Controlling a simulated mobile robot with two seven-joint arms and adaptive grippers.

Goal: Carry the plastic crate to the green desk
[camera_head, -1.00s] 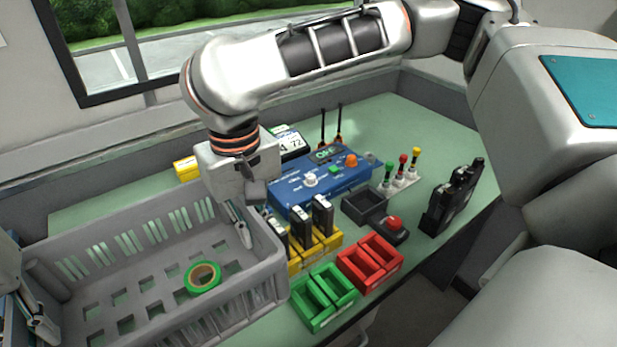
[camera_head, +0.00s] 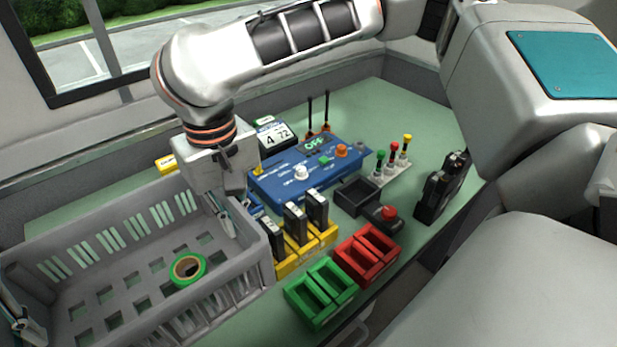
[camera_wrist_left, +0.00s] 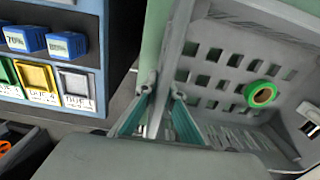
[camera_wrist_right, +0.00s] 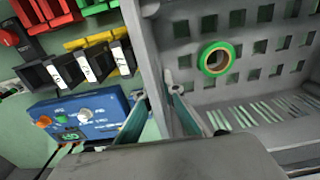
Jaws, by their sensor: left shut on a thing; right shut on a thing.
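The grey plastic crate (camera_head: 95,232) is at the left of the head view, over the green desk (camera_head: 400,110). A roll of green tape (camera_head: 188,269) lies on its slotted floor. My right gripper (camera_head: 229,222) is shut on the crate's right wall; the right wrist view shows its fingers (camera_wrist_right: 170,98) on either side of that wall. My left gripper (camera_head: 28,322) is at the lower left, shut on the opposite wall, as its fingers (camera_wrist_left: 163,95) show in the left wrist view. I cannot tell whether the crate's underside touches the desk.
Close to the crate's right wall stand a yellow battery rack (camera_head: 308,248), green bins (camera_head: 321,291) and red bins (camera_head: 367,254). A blue control box (camera_head: 310,172) is behind them. Black radios (camera_head: 442,187) stand at the right edge. The desk's far right corner is clear.

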